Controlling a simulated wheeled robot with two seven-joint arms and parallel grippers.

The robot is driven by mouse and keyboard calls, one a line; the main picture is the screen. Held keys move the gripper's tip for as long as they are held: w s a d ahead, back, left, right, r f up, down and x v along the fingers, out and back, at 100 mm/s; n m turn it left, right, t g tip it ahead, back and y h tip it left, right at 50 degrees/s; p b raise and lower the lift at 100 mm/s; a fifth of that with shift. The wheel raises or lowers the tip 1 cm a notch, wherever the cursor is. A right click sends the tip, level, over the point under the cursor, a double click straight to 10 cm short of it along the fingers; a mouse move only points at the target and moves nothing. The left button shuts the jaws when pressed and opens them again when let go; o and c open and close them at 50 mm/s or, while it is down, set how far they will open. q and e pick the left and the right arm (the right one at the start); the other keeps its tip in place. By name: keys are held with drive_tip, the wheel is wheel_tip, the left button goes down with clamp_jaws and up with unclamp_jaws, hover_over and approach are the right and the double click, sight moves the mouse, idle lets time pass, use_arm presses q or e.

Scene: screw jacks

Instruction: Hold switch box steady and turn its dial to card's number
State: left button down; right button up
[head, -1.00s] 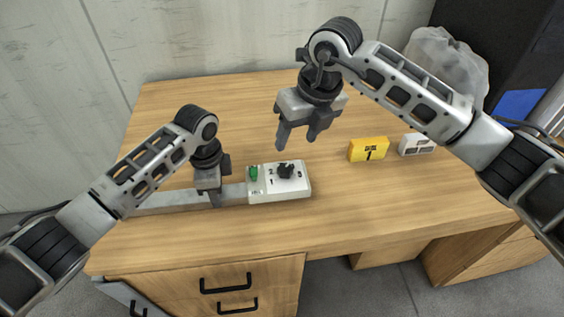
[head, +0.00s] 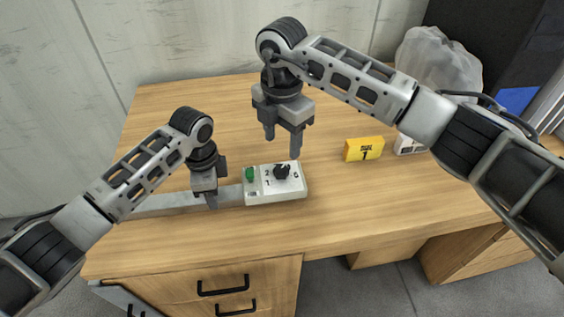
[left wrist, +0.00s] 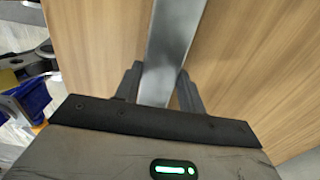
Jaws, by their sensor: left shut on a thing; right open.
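The switch box (head: 262,195) is white, with a green part (head: 250,174) at its left, a black dial (head: 282,171) and printed numbers 0, 1 and 2. A flat grey bar (head: 160,205) extends from its left side. My left gripper (head: 211,203) is shut on this bar, left of the box; the left wrist view also shows the bar (left wrist: 170,60) between the fingers. My right gripper (head: 283,147) is open and empty, just above and behind the dial, apart from it. The yellow card (head: 363,149) reads "DIAL 1" and stands right of the box.
A white block with dark markings (head: 408,145) sits behind the card, partly covered by my right arm. A clear plastic bag (head: 438,70) is at the back right. The wooden table (head: 200,100) is clear at the back left and along the front.

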sight(282, 168)
wheel_tip(282, 168, down, 8)
drive_tip(key=shift+r, duration=0.1)
drive_tip(key=c, duration=1)
